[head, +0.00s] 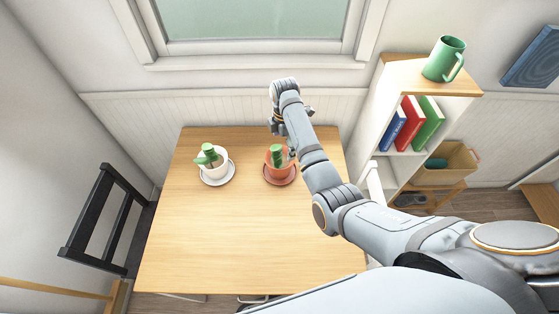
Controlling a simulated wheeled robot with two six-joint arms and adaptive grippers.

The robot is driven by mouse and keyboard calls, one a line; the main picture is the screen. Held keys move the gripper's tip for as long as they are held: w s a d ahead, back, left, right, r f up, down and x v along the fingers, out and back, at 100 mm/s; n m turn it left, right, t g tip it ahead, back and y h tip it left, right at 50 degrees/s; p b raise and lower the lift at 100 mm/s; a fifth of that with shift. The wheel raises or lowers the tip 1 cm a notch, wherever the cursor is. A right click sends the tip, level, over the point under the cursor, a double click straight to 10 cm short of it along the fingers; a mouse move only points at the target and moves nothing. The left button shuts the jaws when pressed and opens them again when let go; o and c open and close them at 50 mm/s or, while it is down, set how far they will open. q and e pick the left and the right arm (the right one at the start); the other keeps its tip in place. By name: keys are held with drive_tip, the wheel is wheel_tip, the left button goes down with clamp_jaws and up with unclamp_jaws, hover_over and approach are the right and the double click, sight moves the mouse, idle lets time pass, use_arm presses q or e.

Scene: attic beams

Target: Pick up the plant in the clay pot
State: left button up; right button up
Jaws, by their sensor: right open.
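The plant in the clay pot, a green cactus-like stem (276,152) in an orange-brown pot (273,170), stands upright on a matching saucer (280,181) on the wooden table (230,240). My right gripper (286,146) is at the pot's far right side, close to the plant. It is open and holds nothing. My right forearm hides part of it, and I cannot tell whether it touches the plant. My left gripper is out of view.
A similar plant in a white pot (216,168) stands on a white saucer to the left. A black chair (95,220) is at the table's left side. A shelf (385,90) with books and a green mug (444,58) stands at right. The table's front is clear.

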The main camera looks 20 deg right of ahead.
wheel_tip(320, 180, down, 4)
drive_tip(key=shift+d+p, duration=0.15)
drive_tip(key=shift+p, duration=0.55)
drive_tip(key=shift+f, duration=0.45)
drive_tip(key=c, duration=1.5)
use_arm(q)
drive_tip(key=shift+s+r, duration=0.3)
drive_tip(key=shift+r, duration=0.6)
use_arm(e)
drive_tip(key=shift+w+r, duration=0.1)
drive_tip(key=shift+c, duration=0.6)
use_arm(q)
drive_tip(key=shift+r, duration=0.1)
use_arm(e)
drive_tip(key=shift+r, duration=0.1)
